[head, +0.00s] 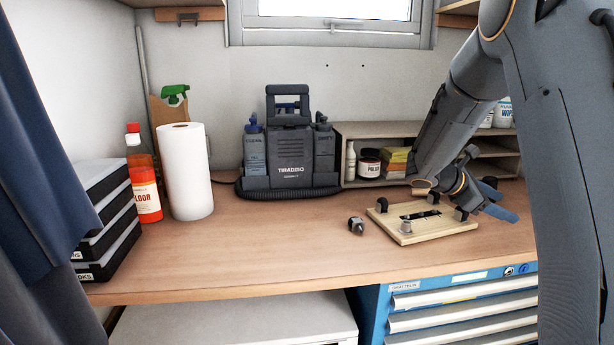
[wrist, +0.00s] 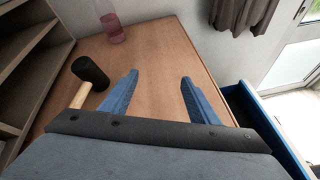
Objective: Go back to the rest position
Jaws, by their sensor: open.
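My gripper (wrist: 158,95) is open and empty in the wrist view, its two blue fingers spread apart above the wooden worktop (wrist: 155,60). In the head view my gripper (head: 500,206) is at the right side of the worktop, beyond a light wooden board (head: 440,227). My arm bends down over that side and hides part of the shelf. Nothing is between the fingers.
A mallet (wrist: 90,73) lies left of the fingers, and a pink glass (wrist: 113,28) stands farther off. A small grey metal part (head: 356,225) lies beside the board. The front middle is clear.

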